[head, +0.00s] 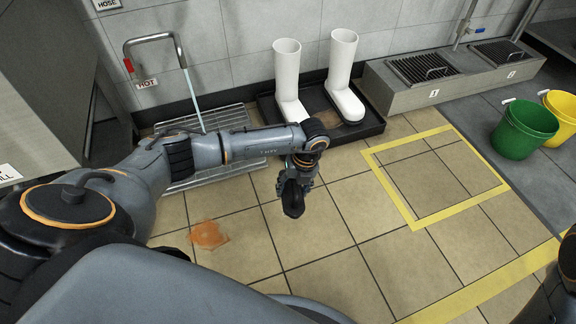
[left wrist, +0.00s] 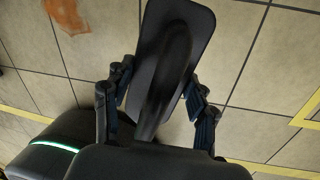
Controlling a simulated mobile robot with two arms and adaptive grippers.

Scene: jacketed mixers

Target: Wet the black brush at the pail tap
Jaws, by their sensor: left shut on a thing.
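My left gripper (head: 297,178) is shut on the black brush (head: 292,199) and holds it out over the tiled floor. In the left wrist view the brush (left wrist: 178,45) sits between the two fingers (left wrist: 158,105), its broad flat dark body pointing away from the wrist. A tap with a bent grey spout (head: 150,39), a red handle and a HOT label stands at the left wall. A thin pale-blue streak runs from its spout towards a metal grate. Another pipe with a blue handle (head: 480,30) is at the top right. No label names the pail tap. My right gripper is out of view.
White boots (head: 342,75) stand in a black tray (head: 373,128) by the wall. Numbered grates (head: 424,67) sit on a grey ledge. Green (head: 523,130) and yellow (head: 562,108) pails stand at the right. An orange patch (head: 208,235) marks the floor. The yellow-outlined square (head: 440,178) is empty.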

